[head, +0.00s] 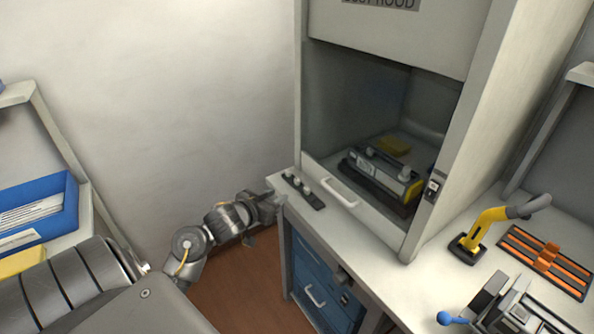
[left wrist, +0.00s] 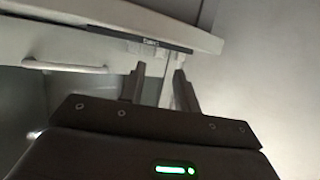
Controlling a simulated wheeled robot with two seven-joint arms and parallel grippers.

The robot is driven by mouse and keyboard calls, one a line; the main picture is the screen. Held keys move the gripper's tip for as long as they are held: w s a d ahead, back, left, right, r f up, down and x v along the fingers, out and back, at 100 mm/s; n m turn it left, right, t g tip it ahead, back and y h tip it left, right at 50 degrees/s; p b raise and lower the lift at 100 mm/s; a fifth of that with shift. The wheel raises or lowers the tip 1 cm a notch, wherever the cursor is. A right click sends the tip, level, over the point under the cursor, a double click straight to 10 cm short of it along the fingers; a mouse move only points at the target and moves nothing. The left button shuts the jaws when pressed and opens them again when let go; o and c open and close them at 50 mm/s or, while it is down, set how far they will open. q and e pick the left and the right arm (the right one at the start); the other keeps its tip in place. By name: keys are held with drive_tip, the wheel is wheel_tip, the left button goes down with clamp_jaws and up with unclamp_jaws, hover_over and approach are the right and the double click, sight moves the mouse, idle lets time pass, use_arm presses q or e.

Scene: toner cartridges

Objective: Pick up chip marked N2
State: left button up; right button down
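A dark strip (head: 304,191) with several small pale chips on it lies at the left end of the bench, in front of the hood. It also shows in the left wrist view as a thin dark bar (left wrist: 140,38) near the bench edge. Chip markings are too small to read, so I cannot tell which is N2. My left gripper (head: 276,202) is at the bench's left edge, just left of the strip. In the left wrist view its two fingers (left wrist: 160,78) stand apart with no chip visible between them. My right gripper is not in view.
The hood (head: 385,55) stands behind the strip, with a toner cartridge (head: 383,174) inside and a pale handle (head: 339,193) in front. Blue drawers (head: 318,278) are below. A yellow-handled tool (head: 481,229) and an orange-slatted rack (head: 547,262) are on the right.

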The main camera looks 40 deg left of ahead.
sight(296, 181)
use_arm(q)
drive_tip(key=shift+w+a+b, duration=0.2)
drive_tip(key=shift+w+a, duration=0.05)
drive_tip(key=shift+w, duration=1.2)
drive_tip(key=shift+w+a+b, duration=0.2)
drive_tip(key=shift+w, duration=1.2)
drive_tip(key=x, duration=0.5)
drive_tip(key=shift+d+f, duration=0.15)
clamp_jaws()
